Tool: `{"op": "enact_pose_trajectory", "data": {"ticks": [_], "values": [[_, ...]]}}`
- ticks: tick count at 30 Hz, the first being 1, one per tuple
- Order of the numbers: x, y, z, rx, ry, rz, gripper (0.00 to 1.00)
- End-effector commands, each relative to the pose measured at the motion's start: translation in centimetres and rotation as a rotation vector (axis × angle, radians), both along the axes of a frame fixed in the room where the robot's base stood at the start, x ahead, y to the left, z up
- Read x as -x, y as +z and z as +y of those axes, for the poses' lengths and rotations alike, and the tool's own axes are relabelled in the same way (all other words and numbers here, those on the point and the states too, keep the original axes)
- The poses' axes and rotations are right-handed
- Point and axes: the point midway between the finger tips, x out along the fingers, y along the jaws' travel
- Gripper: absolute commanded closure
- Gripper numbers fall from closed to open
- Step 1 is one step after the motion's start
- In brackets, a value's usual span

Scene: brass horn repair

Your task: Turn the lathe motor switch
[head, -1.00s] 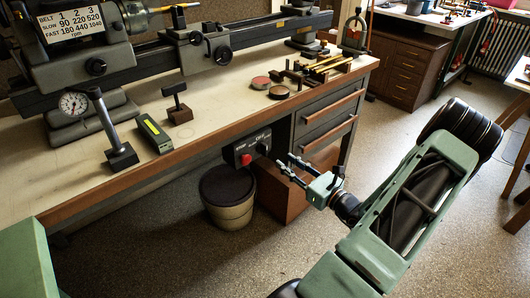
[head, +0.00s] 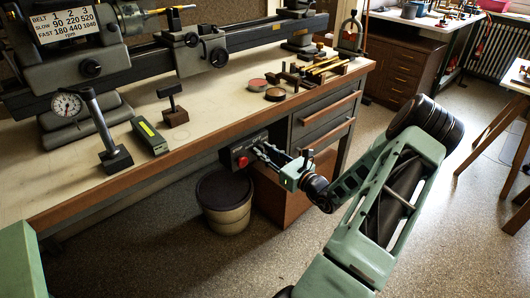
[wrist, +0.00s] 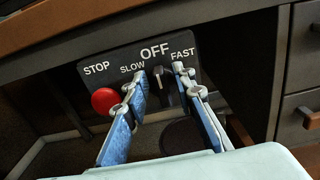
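The lathe motor switch is a dark rotary knob (wrist: 162,83) on a black switch box (wrist: 117,58) under the bench's front edge. In the wrist view its light pointer line points up toward OFF, with SLOW to the left and FAST to the right. A red STOP button (wrist: 104,100) is left of it. My gripper (wrist: 160,76) is open, with one finger on each side of the knob; I cannot tell whether either finger touches it. In the head view my gripper (head: 263,150) reaches the box (head: 240,156) and hides the knob.
The bench edge (head: 165,159) runs just above the box. Drawers (head: 322,130) stand to the right, and a round bin (head: 226,200) stands on the floor below. The lathe (head: 150,60), a dial gauge (head: 68,104) and small parts are on the bench.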

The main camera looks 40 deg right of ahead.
Motion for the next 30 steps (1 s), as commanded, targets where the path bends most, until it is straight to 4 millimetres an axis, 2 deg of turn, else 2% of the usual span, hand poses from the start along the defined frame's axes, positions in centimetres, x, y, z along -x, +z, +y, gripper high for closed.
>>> {"op": "enact_pose_trajectory", "data": {"ticks": [1,6,17,30], "values": [[0.02,0.0,0.0,0.0,0.0,0.0,0.83],[0.03,0.0,0.01,0.0,0.0,0.0,1.0],[0.04,-0.01,0.07,0.027,0.001,-0.002,1.0],[0.04,-0.2,0.5,0.309,0.001,-0.024,1.0]]}}
